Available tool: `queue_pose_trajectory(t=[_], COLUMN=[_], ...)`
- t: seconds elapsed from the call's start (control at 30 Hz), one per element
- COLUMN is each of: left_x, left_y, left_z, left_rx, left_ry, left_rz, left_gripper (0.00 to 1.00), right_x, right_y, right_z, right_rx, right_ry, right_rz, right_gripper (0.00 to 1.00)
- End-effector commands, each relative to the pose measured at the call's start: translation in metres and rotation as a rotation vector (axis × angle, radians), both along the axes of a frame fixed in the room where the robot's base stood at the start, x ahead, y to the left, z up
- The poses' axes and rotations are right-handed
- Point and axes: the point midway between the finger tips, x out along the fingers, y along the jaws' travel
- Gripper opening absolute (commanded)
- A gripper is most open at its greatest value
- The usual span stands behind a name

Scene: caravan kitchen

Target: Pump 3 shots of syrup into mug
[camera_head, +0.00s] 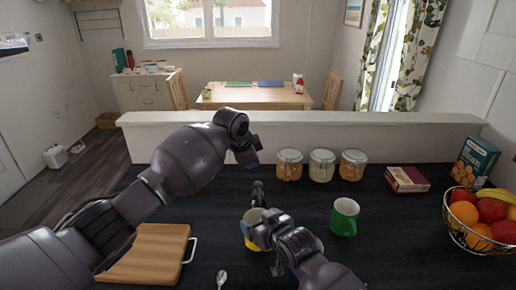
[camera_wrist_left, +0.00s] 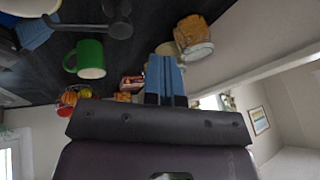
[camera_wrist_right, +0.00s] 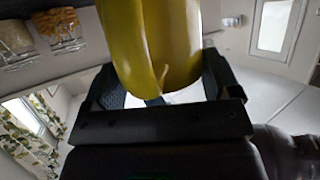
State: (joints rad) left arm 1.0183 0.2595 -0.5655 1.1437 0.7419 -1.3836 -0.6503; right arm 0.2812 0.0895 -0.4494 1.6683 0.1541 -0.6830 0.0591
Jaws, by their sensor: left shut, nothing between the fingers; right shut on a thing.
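A yellow mug (camera_head: 249,242) with a pale inside is held upright above or at the dark counter in the head view; its yellow side (camera_wrist_right: 150,45) fills the top of the right wrist view. My right gripper (camera_head: 262,236) is shut on it. A dark pump top (camera_head: 258,190) shows just behind the mug's rim, and also in the left wrist view (camera_wrist_left: 117,12). The bottle below it is mostly hidden by the mug. My left gripper (camera_head: 248,157) is shut and empty, raised above and behind the pump; its blue fingers touch each other in the left wrist view (camera_wrist_left: 165,78).
A green mug (camera_head: 344,217) stands to the right. Several lidded jars (camera_head: 321,165) line the back ledge. A red box (camera_head: 407,179) and a fruit basket (camera_head: 481,240) are further right. A cutting board (camera_head: 150,252) lies left, with a spoon (camera_head: 221,279) near the front.

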Motion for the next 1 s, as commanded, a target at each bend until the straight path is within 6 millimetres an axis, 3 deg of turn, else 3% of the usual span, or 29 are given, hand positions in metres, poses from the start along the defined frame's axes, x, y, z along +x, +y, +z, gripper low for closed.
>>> queue_pose_trajectory(t=[0.2,0.5,0.6,1.0], left_x=[0.001,-0.003,-0.014,-0.021], left_y=[-0.015,-0.019,-0.02,-0.02], left_z=[0.042,0.088,0.067,0.035], left_rx=[0.141,0.263,0.296,0.323], left_ry=[0.116,0.229,0.296,0.343], left_rz=[-0.116,-0.208,-0.219,-0.226], left_gripper=[0.0,0.0,0.0,0.0], right_x=[0.0,0.0,0.0,0.0], right_y=[0.0,0.0,0.0,0.0], right_z=[0.001,0.001,0.001,0.001], right_rx=[0.001,0.001,0.001,0.001], right_ry=[-0.002,-0.002,-0.002,-0.002], right_rz=[0.0,0.0,0.0,0.0], right_gripper=[0.33,0.33,0.33,0.33])
